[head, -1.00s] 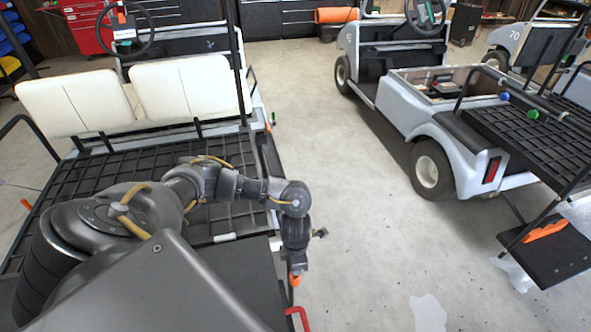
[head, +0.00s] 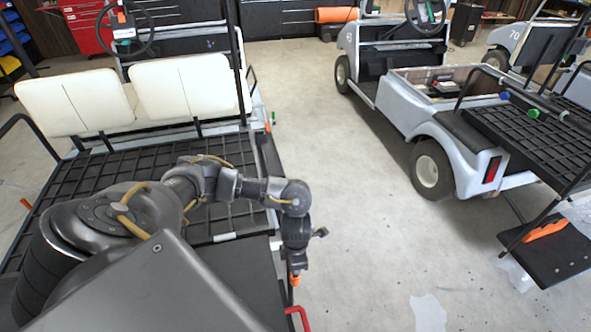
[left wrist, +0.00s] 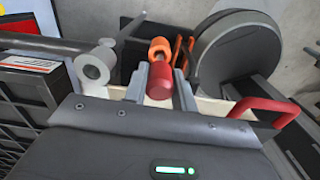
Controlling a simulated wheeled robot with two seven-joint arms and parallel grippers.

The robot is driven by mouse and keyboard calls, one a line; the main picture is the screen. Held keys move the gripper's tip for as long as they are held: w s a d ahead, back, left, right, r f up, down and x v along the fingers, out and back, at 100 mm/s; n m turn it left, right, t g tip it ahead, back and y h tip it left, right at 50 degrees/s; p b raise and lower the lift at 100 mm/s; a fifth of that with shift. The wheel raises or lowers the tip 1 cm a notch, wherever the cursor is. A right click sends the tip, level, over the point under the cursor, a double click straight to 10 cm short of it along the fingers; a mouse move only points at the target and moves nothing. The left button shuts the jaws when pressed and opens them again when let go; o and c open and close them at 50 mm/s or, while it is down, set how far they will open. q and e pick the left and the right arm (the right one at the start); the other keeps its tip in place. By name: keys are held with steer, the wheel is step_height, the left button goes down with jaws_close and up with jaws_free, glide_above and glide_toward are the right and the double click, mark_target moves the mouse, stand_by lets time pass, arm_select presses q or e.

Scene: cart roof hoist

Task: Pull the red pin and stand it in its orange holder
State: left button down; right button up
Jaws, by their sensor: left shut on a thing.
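My left gripper (left wrist: 161,92) is shut on the red pin (left wrist: 159,82), whose red cylinder shows between the two grey fingers in the left wrist view. An orange ring-shaped piece (left wrist: 160,48), which looks like the holder, lies in line just past the red end. I cannot tell whether the pin is inside it or only in front of it. In the head view the left gripper (head: 295,270) points down beside the cart's rear right corner, with orange (head: 295,280) at its tip. The pin is not clear there. My right gripper is not in view.
A red bent handle (head: 299,316) is close by the gripper and also shows in the left wrist view (left wrist: 262,106). A grey tube end (left wrist: 93,68) and a dark round part (left wrist: 236,55) flank the fingers. Open floor (head: 350,230) separates the carts.

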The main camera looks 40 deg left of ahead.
arm_select(q)
steer(key=shift+f+b, duration=2.3)
steer(key=shift+f, duration=0.05)
steer(key=c, duration=1.1)
jaws_free()
steer(key=shift+o, duration=0.2)
step_height(320, 180, up, 11)
steer(key=p, duration=0.2)
steer(key=shift+p, duration=0.35)
steer(key=shift+f, duration=0.1)
